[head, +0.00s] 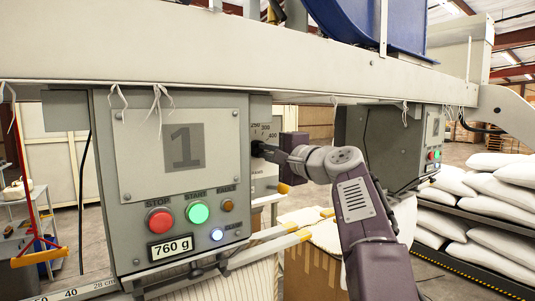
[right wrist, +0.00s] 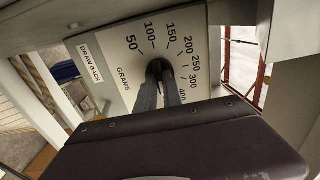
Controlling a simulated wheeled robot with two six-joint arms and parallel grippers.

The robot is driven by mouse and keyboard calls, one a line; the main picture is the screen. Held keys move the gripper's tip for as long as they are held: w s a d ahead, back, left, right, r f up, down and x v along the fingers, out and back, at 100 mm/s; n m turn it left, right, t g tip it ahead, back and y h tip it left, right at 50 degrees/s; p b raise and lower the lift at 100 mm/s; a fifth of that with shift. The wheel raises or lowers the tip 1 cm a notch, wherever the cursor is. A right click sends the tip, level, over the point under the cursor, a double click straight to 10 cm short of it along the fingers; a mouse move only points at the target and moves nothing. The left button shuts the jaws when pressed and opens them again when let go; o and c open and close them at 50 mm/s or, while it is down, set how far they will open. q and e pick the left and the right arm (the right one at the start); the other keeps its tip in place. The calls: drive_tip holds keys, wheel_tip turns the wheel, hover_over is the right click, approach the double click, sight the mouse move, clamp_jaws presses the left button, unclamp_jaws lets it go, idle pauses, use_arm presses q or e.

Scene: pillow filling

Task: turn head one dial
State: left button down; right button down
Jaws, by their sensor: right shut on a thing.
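The head one control box (head: 178,175) hangs under the beam, with a plate marked 1 and a display reading 760 g. Its dial plate (right wrist: 115,65) shows in the right wrist view, marked GRAMS, with numbers from 50 to 400 and the words DRAW BACK. The dark dial knob (right wrist: 157,68) is at the middle of the number arc, mostly hidden by the fingers. My right gripper (head: 262,150) reaches the right side of the box; in the right wrist view its fingers (right wrist: 160,80) are shut on the knob. My left gripper is in neither view.
A second control box (head: 385,145) hangs to the right. White sacks (head: 490,195) lie on racks at the right. The long beam (head: 270,65) runs above my right arm.

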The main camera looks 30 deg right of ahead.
drive_tip(key=c, duration=1.5)
unclamp_jaws()
drive_tip(key=shift+w, duration=0.1)
drive_tip(key=s+b, duration=0.1)
drive_tip(key=s, duration=0.2)
drive_tip(key=s+b, duration=0.1)
drive_tip(key=s, duration=0.2)
drive_tip(key=s+b, duration=0.2)
drive_tip(key=s, duration=0.1)
drive_tip(key=shift+d, duration=0.4)
